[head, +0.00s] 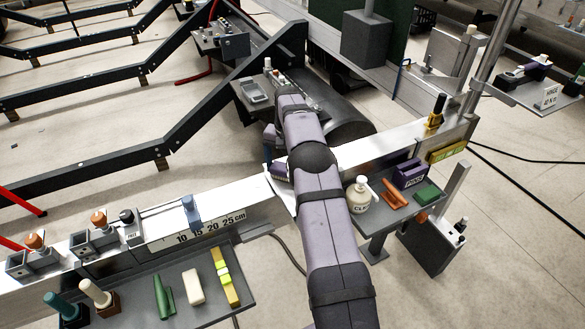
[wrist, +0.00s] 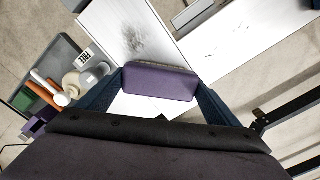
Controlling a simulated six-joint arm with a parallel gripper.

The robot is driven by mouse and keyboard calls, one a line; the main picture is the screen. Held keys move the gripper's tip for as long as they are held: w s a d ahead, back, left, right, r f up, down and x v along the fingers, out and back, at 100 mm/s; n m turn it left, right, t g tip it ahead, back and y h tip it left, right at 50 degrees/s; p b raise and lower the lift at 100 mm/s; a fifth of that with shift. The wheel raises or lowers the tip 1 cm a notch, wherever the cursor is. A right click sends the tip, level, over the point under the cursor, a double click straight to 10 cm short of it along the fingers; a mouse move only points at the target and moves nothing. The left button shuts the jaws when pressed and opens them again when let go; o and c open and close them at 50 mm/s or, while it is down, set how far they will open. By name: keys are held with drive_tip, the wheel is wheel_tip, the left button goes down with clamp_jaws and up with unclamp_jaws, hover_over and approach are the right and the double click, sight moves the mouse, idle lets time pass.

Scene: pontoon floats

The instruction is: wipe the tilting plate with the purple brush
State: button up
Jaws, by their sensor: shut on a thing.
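My gripper (wrist: 160,92) is shut on the purple brush (wrist: 160,82), a block held crosswise between two dark blue fingers in the wrist view. A thin white edge of the plate (head: 283,192) shows in the head view. I cannot tell whether the brush touches the plate or how far the plate tilts.
Right of my arm, a tray holds a white bottle (head: 361,195), an orange tool (head: 395,194), a green block (head: 428,193) and a purple box (head: 409,172). A ruled metal beam (head: 225,208) runs left. A front tray (head: 205,312) holds several handles and blocks.

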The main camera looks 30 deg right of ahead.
drive_tip(key=shift+a, duration=0.25)
drive_tip(key=shift+s+a+f+b, duration=0.15)
drive_tip(key=shift+a+b, duration=0.25)
drive_tip(key=shift+a, duration=1.4)
wheel_tip(320, 180, up, 5)
drive_tip(key=p, duration=0.3)
drive_tip(key=shift+f, duration=0.2)
drive_tip(key=shift+r, duration=0.8)
drive_tip(key=shift+r, duration=1.5)
drive_tip(key=shift+d, duration=0.15)
